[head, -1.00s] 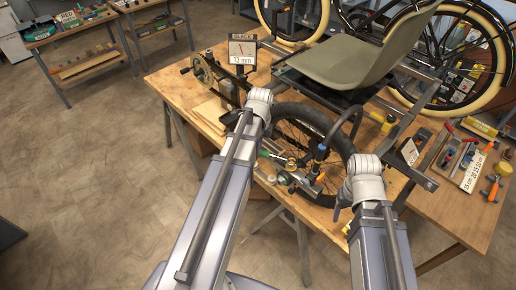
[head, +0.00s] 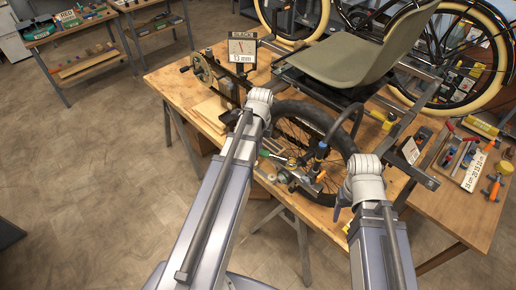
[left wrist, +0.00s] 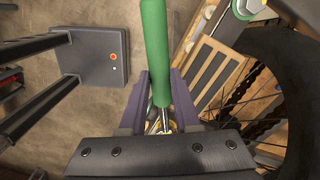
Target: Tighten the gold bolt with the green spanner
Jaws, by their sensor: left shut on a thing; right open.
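The green spanner shows in the left wrist view as a green handle (left wrist: 156,50) with a metal shank running down between the fingers. My left gripper (left wrist: 161,82) is shut on it. In the head view a bit of the green handle (head: 265,153) shows beside my left forearm, which hides most of the left gripper. A small gold bolt (head: 291,161) sits by the wheel hub fittings near the spanner's far end; whether the spanner's jaw is around it is too small to tell. My right gripper (head: 341,210) is open and empty, right of the wheel, partly hidden by its wrist.
The black-tyred wheel (head: 335,134) and the grey seat (head: 345,60) of the trike frame stand on the wooden bench (head: 165,82). Tools and a size card (head: 470,170) lie at the right.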

